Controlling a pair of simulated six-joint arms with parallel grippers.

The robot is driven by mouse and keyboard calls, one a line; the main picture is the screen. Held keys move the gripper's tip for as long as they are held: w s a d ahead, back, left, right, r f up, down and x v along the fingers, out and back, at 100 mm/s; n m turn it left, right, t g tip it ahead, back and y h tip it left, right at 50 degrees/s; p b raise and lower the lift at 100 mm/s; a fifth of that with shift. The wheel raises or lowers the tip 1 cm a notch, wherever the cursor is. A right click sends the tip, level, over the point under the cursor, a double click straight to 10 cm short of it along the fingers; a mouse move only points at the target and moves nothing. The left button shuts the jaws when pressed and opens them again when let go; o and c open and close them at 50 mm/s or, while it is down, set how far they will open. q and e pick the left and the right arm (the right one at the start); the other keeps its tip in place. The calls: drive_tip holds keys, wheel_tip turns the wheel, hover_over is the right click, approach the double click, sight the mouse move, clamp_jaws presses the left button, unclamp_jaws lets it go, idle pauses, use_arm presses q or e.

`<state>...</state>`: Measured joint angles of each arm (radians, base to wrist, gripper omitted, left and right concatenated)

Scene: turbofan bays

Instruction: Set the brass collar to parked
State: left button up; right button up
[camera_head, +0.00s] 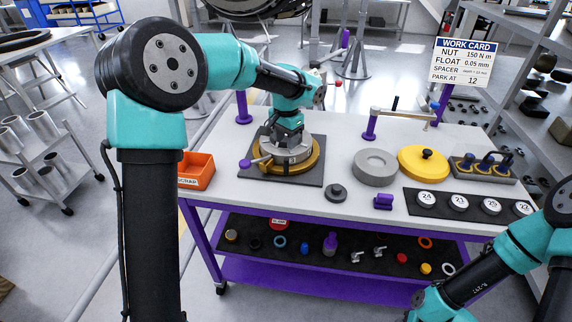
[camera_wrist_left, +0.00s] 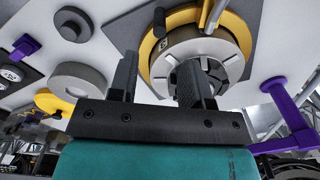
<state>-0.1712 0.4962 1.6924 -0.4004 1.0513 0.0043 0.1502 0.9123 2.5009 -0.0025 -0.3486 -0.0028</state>
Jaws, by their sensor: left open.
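The brass collar (camera_head: 318,160) is a gold ring around a grey slotted hub (camera_head: 290,152) on a dark square plate. In the left wrist view the collar (camera_wrist_left: 246,32) circles the hub (camera_wrist_left: 215,58), and a small black peg (camera_wrist_left: 159,22) stands at its rim. My left gripper (camera_head: 290,138) is above the hub, fingers apart. In the wrist view its open fingers (camera_wrist_left: 158,82) lie either side of the collar's near edge, one overlapping the hub; contact cannot be told. A rod with a purple handle (camera_head: 246,163) reaches out left. My right gripper is not visible.
A work card (camera_head: 462,62) reads "PARK AT 12". An orange bin (camera_head: 196,172) stands left of the plate. A grey ring (camera_head: 374,167), yellow disc (camera_head: 423,160), purple block (camera_head: 383,202) and numbered discs (camera_head: 459,202) lie right. A purple stand (camera_head: 370,124) rises behind.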

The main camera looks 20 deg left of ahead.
sight(286, 175)
use_arm(q)
wheel_tip(286, 175, down, 10)
drive_tip(key=shift+f, duration=0.25)
idle(0.3)
clamp_jaws()
idle(0.4)
